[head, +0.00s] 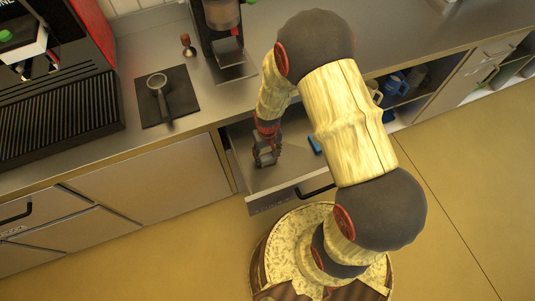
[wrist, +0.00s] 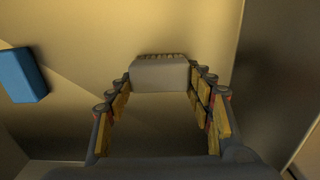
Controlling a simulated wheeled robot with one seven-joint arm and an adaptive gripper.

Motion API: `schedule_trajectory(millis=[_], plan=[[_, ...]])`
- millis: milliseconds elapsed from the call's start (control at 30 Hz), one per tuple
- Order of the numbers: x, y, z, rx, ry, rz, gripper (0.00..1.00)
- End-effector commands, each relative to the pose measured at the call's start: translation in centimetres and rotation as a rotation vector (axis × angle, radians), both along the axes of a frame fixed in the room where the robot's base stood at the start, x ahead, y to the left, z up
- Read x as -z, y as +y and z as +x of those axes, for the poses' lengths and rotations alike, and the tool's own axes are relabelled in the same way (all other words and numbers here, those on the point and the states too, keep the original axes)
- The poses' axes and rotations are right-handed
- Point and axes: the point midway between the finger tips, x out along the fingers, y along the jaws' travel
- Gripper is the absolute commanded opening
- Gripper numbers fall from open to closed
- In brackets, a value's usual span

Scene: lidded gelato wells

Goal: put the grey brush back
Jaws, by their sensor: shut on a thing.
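My gripper (head: 266,152) reaches down into an open drawer (head: 272,187) below the counter. In the wrist view, my gripper (wrist: 160,92) has its two fingers on either side of the grey brush (wrist: 160,75), a grey block with a row of short bristles along its far edge. The gripper is shut on it. A blue block-like thing (wrist: 22,75) lies apart to the left in the wrist view; it also shows in the drawer in the head view (head: 314,145). The brush is hard to make out in the head view, and I cannot tell whether it touches the drawer floor.
The drawer walls stand close around my gripper. On the counter are a portafilter (head: 158,86) on a dark mat (head: 178,106), a tamper (head: 187,44), a grinder (head: 222,30) and a red coffee machine (head: 92,28). Cups (head: 395,84) stand in an open shelf at right.

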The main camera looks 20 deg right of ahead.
Motion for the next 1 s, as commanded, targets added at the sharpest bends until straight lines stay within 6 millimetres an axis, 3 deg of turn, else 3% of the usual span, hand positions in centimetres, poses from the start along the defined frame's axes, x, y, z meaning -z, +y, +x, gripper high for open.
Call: schedule_trajectory(millis=[600, 633, 733, 1000], plan=[[0.8, 0.0, -0.02, 0.0, 0.001, 0.0, 0.16], [0.81, 0.0, -0.02, 0.0, 0.001, 0.0, 0.53], [0.76, 0.0, -0.01, 0.0, 0.0, 0.0, 0.58], [0.75, 0.0, -0.01, 0.0, 0.0, 0.0, 0.58]])
